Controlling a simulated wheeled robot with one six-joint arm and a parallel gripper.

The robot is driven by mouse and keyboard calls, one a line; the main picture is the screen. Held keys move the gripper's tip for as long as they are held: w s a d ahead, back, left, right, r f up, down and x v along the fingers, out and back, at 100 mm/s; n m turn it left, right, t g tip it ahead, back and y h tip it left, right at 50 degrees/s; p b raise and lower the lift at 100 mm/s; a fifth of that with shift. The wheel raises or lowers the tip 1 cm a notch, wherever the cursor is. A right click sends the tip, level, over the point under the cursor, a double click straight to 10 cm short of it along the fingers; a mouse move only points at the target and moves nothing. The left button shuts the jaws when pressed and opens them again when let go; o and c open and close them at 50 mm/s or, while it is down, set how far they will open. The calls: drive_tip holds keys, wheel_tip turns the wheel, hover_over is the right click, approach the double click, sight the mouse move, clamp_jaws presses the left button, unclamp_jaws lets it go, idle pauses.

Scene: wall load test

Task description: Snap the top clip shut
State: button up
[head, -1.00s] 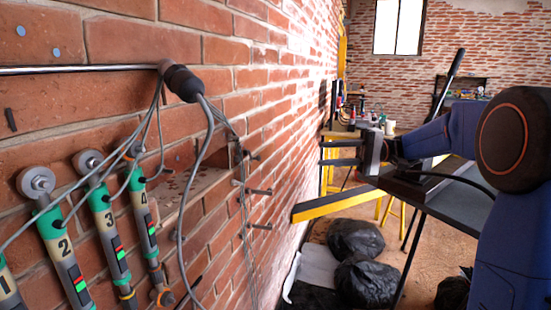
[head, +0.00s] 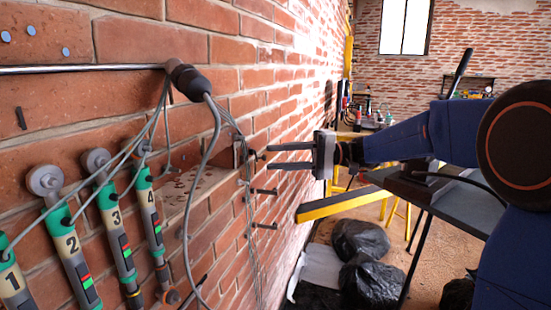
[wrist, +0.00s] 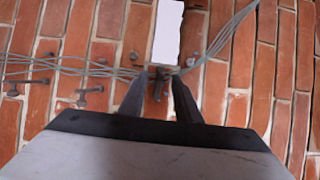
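The top clip (head: 257,156) is a small dark piece on the brick wall at the edge of a recess, with thin grey cables running by it. In the wrist view the clip (wrist: 158,77) shows between my fingertips, with cables on both sides. My gripper (head: 269,156) is open, its two dark fingers pointing at the wall, one above the other in the head view. In the wrist view my gripper (wrist: 157,84) has nothing visible held. Whether the fingertips touch the clip, and how far the clip stands open, I cannot tell.
Two lower clips (head: 264,191) (head: 265,226) stick out below. A pale plate (wrist: 168,35) is beyond the fingertips. Numbered tubes (head: 115,230) hang at left, and a thick grey cable (head: 214,140) loops down. A yellow-edged beam (head: 335,207) lies below my gripper.

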drive_tip(key=shift+s+a, duration=0.1)
drive_tip(key=shift+a, duration=0.4)
clamp_jaws()
drive_tip(key=shift+s+a, duration=0.1)
drive_tip(key=shift+s+a+m+t, duration=0.3)
drive_tip(key=shift+m+t, duration=0.3)
drive_tip(key=shift+t, duration=0.35)
drive_tip(key=shift+s+a+m+t, duration=0.25)
drive_tip(key=shift+m+t, duration=0.35)
drive_tip(key=shift+t, duration=0.35)
drive_tip(key=shift+s+a+m+t+h, duration=0.15)
drive_tip(key=shift+a+m+t, duration=0.1)
drive_tip(key=shift+m+t, duration=0.45)
drive_tip(key=shift+s+a+m+t+h, duration=0.25)
drive_tip(key=shift+m+t, duration=0.2)
drive_tip(key=shift+t, duration=0.6)
drive_tip(key=shift+s+a+m+t+h, duration=0.1)
drive_tip(key=shift+a+m+t, duration=0.2)
drive_tip(key=shift+m+t, duration=0.4)
drive_tip(key=shift+w, duration=0.1)
